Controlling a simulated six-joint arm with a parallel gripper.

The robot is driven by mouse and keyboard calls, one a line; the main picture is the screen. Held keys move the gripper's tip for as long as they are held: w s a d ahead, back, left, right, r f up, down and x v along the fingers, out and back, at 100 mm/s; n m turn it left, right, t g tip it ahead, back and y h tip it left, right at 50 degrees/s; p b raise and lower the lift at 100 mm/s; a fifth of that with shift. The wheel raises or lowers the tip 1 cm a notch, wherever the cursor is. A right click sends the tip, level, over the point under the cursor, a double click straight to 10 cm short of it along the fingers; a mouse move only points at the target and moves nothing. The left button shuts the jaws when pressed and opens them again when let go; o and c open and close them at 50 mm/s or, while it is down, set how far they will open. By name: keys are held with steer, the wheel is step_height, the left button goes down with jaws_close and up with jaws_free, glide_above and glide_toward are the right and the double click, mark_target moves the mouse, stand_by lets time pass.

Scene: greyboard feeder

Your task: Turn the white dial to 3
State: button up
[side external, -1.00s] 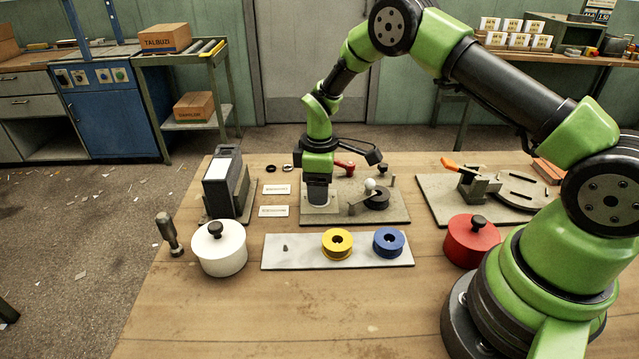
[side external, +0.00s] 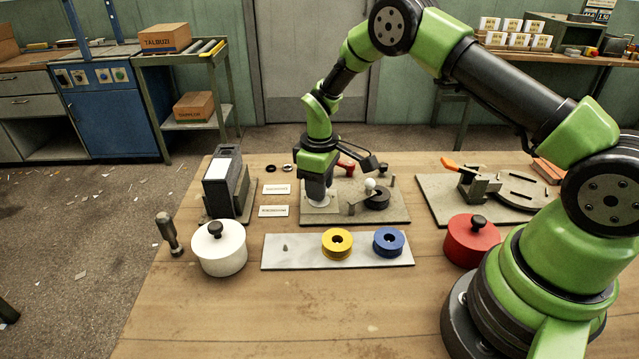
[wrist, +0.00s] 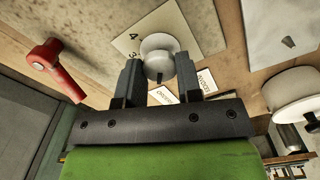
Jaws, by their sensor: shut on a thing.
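The white dial (wrist: 157,44) sits on a grey board (side external: 390,216), partly hidden in the side view below my gripper. In the wrist view the dial is between my two fingers, and my gripper (wrist: 158,70) is shut on it. The numbers 4 and 3 show on the pale plate (wrist: 120,30) to the dial's left; the other numbers are hidden. A small dark mark shows on the dial's near edge. I cannot tell exactly which number it points to. In the side view my gripper (side external: 318,192) points down onto the dial.
A red lever (side external: 346,168) and a white-knobbed crank (side external: 371,188) stand near my gripper on the same board. In front are a pale strip with yellow (side external: 337,243) and blue (side external: 388,243) spools, a white pot (side external: 219,250) and a red pot (side external: 470,242). The front table is clear.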

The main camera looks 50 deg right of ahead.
steer(key=m, duration=1.1)
steer(key=shift+m, duration=1.8)
steer(key=shift+r, duration=0.1)
steer(key=o, duration=0.9)
steer(key=shift+o, duration=0.2)
step_height(320, 180, up, 10)
